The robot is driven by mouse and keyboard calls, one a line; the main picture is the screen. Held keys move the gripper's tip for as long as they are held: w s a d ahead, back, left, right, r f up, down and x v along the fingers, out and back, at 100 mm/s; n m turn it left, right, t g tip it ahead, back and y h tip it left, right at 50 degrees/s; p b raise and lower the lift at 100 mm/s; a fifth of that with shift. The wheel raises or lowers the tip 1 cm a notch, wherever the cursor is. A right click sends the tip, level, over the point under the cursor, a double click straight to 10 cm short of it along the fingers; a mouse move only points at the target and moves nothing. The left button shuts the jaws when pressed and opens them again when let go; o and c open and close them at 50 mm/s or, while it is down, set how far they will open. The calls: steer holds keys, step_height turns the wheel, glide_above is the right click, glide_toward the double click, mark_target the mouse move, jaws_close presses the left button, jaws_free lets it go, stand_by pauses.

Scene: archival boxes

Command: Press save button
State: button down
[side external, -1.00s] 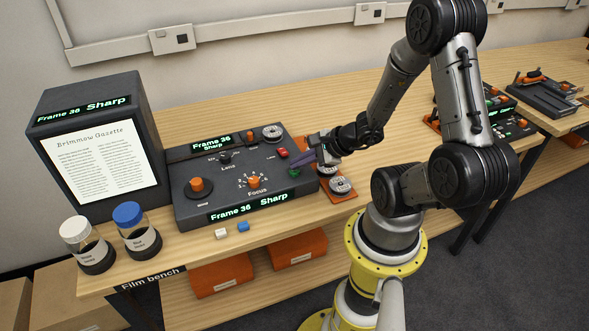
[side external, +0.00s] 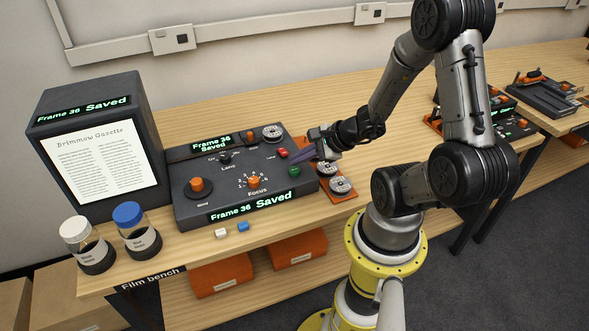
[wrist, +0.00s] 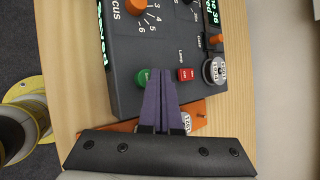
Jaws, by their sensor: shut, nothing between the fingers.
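The dark control console (side external: 222,196) sits on the wooden bench, and its displays read "Frame 36 Saved". A green button (side external: 295,171) is at the console's right end, with a red switch (side external: 282,153) marked Lamp behind it. My gripper (side external: 297,157) is shut and empty, its purple fingers just above the console between the green button and the red switch. In the wrist view the fingertips (wrist: 160,72) lie between the green button (wrist: 143,77) and the red switch (wrist: 186,74). The green button's label is not readable.
A screen unit (side external: 95,150) showing a Brimmow Gazette page stands at the left, also reading Saved. Two capped jars (side external: 140,240) stand at the front left. Film reels on an orange tray (side external: 345,196) sit right of the console. Orange focus and wind knobs rise from the console.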

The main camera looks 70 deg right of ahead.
mark_target(299, 170)
steer(key=shift+r, duration=0.1)
steer(key=shift+r, duration=2.4)
steer(key=a+r+n+g+y, duration=0.1)
steer(key=a+r+n+y, duration=0.2)
steer(key=a+r+n, duration=0.45)
steer(key=a+r+n+y, duration=0.2)
steer(key=a+r+n, duration=0.2)
steer(key=a+n, duration=0.65)
steer(key=s+d+r+n+g+h, duration=0.2)
steer(key=s+d+n+h, duration=0.2)
steer(key=s+n, duration=0.4)
steer(key=shift+s+d+n+g+h, duration=0.15)
steer(key=shift+d+n+g+h, duration=0.15)
steer(key=shift+n, duration=0.5)
